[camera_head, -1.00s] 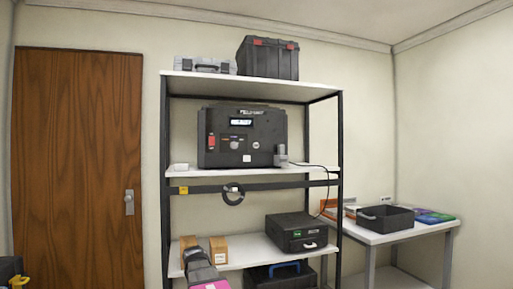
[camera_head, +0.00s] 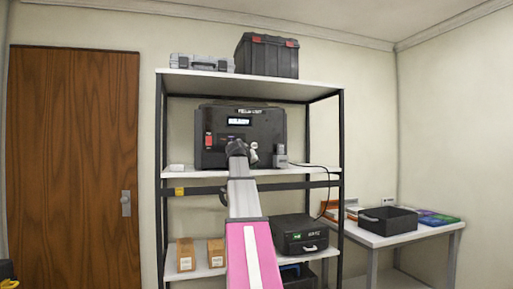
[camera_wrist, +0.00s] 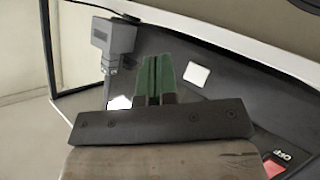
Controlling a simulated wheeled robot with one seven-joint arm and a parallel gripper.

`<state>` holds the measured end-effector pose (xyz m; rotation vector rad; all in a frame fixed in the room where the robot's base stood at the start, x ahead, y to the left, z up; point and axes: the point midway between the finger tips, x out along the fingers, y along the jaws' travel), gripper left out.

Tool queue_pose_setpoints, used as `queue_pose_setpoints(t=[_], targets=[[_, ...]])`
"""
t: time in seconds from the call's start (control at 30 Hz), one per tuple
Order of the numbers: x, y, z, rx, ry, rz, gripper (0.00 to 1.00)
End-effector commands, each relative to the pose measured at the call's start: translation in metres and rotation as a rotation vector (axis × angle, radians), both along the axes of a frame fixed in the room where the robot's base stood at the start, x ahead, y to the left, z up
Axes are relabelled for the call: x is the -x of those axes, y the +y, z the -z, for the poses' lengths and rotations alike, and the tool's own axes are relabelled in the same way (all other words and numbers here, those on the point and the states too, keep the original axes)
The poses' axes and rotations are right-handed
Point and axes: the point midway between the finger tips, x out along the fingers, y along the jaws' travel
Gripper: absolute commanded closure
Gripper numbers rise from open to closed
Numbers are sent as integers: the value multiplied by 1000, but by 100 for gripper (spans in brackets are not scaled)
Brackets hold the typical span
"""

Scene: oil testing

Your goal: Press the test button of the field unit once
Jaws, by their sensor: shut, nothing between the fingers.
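The field unit (camera_head: 270,128) is a black case with a lit display (camera_head: 239,121), on the middle shelf of the rack. Its red switch (camera_head: 208,141) is at the left, and a white round mark (camera_head: 253,147) is right of centre. My arm reaches up in front of it and hides the knob area of its face. My gripper (camera_wrist: 158,70) is shut and empty, its green fingers over the dark panel. A white patch (camera_wrist: 197,74) shows beside the fingers. I cannot tell which control is the test button, or whether the fingers touch the panel.
The shelf edge (camera_head: 310,172) runs below. A black box (camera_head: 300,235) and small cartons (camera_head: 185,255) sit lower down.

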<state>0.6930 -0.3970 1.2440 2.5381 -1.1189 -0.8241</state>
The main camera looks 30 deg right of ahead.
Motion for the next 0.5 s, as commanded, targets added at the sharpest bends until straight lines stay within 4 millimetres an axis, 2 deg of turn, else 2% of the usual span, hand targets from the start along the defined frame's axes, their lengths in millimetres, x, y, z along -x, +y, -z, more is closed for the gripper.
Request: queue_pose_setpoints(t=[0.03, 0.1, 0.2, 0.33, 0.5], targets=[[4, -9, -23, 19, -19, 14, 100], [11, -17, -47, 43, -38, 31, 100], [20, -25, -71, 67, -57, 48, 100], [25, -29, -84, 82, -68, 58, 100], [26, -29, -86, 85, -71, 60, 100]])
